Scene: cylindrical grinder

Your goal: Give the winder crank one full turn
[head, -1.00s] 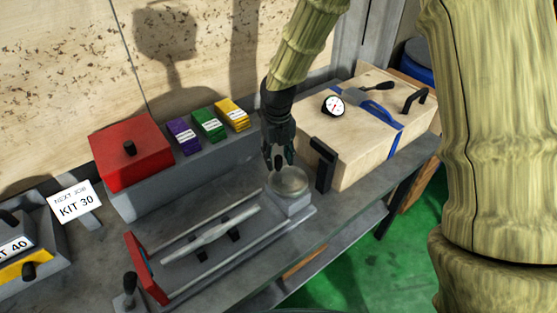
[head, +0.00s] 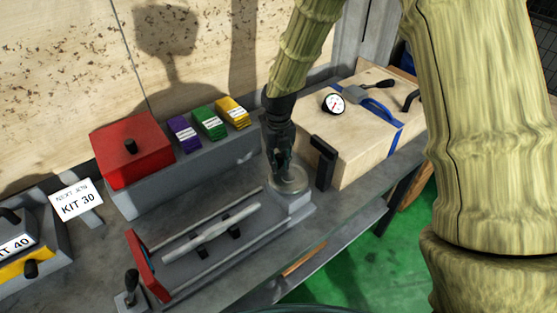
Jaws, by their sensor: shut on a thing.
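The winder crank (head: 300,182) is a pale, round, see-through-looking disc at the right end of the grey winder bed. My gripper (head: 282,171) comes down from above onto the disc's left and back side. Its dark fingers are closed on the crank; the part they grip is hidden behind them. The winder (head: 226,226) carries a pale, spindle-shaped bar between two long rails. A red plate (head: 142,262) stands at its left end.
A wooden box (head: 352,150) with a black handle, dial and blue strap stands close on the right. A red block (head: 132,152) and purple, green and yellow packs (head: 209,124) sit on the grey ledge behind.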

